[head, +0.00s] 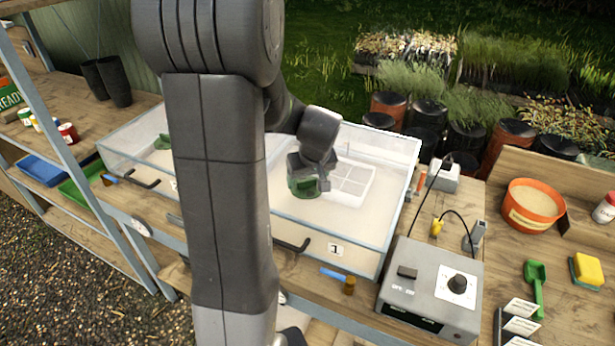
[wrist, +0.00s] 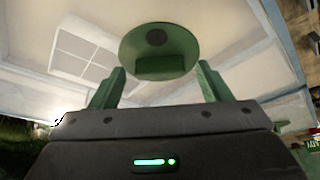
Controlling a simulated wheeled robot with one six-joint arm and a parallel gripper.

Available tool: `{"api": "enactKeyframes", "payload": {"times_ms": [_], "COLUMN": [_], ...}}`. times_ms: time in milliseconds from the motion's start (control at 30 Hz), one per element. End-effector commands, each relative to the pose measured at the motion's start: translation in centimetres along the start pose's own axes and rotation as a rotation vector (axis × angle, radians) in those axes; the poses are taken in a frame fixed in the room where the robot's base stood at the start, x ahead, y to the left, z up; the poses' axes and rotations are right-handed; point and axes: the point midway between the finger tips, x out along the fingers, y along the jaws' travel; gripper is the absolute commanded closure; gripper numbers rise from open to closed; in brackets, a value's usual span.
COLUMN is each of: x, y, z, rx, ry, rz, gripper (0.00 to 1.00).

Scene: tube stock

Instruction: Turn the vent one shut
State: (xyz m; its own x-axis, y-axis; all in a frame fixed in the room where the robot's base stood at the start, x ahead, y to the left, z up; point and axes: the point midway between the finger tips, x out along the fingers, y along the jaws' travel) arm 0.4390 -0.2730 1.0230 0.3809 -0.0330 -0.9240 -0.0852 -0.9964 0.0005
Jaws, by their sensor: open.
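Vent one is a green round disc (wrist: 160,42) with a dark centre and a raised grip bar on its lower part, on the clear lid of the box marked 1 (head: 336,249). My gripper (wrist: 160,76) is open, its green fingers on either side of the grip bar, with gaps visible on both sides. Whether the fingers are level with the bar is hard to tell. In the head view my gripper (head: 304,184) is over box 1's lid. There, green vent and green fingers overlap, and I cannot read the vent's setting.
A second clear box with a green vent (head: 162,142) stands left, partly behind my arm. A grey control box with a black knob (head: 457,284) sits front right, with cables behind it. A pale gridded panel (head: 352,182) shows beside vent one. A black handle (head: 293,246) is on box 1's front.

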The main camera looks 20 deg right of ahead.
Motion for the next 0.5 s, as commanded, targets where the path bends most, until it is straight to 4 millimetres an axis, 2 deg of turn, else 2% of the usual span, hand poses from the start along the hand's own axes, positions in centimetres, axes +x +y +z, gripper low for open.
{"api": "enactKeyframes", "payload": {"times_ms": [33,233,500], "x": [-0.01,-0.03,-0.04], "y": [0.0,0.0,-0.03], "z": [0.0,0.0,-0.01], "rx": [0.0,0.0,0.015], "ry": [0.0,0.0,0.0], "rz": [0.0,0.0,0.007], "gripper": [0.33,0.72,0.74]}}
